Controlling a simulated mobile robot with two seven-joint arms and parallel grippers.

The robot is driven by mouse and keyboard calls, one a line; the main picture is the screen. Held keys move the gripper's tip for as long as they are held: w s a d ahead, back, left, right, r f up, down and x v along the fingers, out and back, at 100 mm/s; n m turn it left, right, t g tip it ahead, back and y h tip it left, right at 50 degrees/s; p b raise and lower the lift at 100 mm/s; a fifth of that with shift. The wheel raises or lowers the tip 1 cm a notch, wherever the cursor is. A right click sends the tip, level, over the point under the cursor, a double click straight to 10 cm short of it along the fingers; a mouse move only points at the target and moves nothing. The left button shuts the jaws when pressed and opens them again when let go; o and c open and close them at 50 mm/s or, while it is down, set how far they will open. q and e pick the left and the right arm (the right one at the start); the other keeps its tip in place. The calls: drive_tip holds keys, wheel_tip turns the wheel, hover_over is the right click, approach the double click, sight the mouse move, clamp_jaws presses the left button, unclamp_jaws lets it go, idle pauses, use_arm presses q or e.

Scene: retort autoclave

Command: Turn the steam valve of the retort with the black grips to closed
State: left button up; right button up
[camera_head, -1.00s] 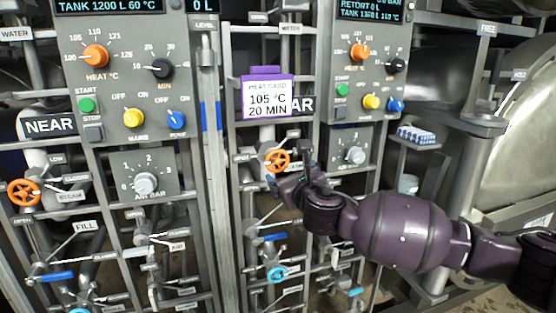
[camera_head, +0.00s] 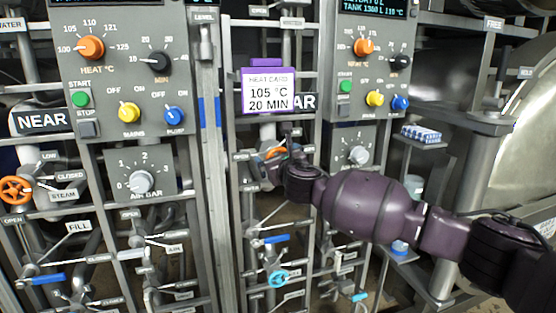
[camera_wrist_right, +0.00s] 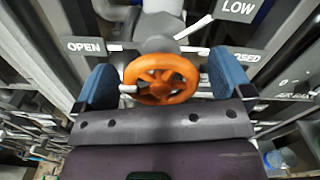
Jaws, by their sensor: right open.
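An orange handwheel (camera_head: 275,153) on the right-hand panel sits below the purple heat card, mostly hidden behind my right gripper (camera_head: 272,167). In the right wrist view the orange handwheel (camera_wrist_right: 161,79) lies between the two blue pads of my right gripper (camera_wrist_right: 164,80), which is open with a gap on both sides. OPEN (camera_wrist_right: 86,46), LOW (camera_wrist_right: 237,8) and partly hidden CLOSED (camera_wrist_right: 246,57) labels surround it. A light pointer (camera_wrist_right: 194,27) slants toward LOW. Another orange handwheel (camera_head: 15,190), labelled STEAM, is at far left. I cannot make out black grips. My left gripper is out of view.
The NEAR panel (camera_head: 68,70) stands at left, and the second panel (camera_head: 350,110) with knobs is above my right arm. Blue-handled levers (camera_head: 276,239) and pipes crowd below the wheel. A shelf (camera_head: 424,143) and a large metal retort door (camera_head: 530,130) are at right.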

drive_tip(key=c, duration=0.9)
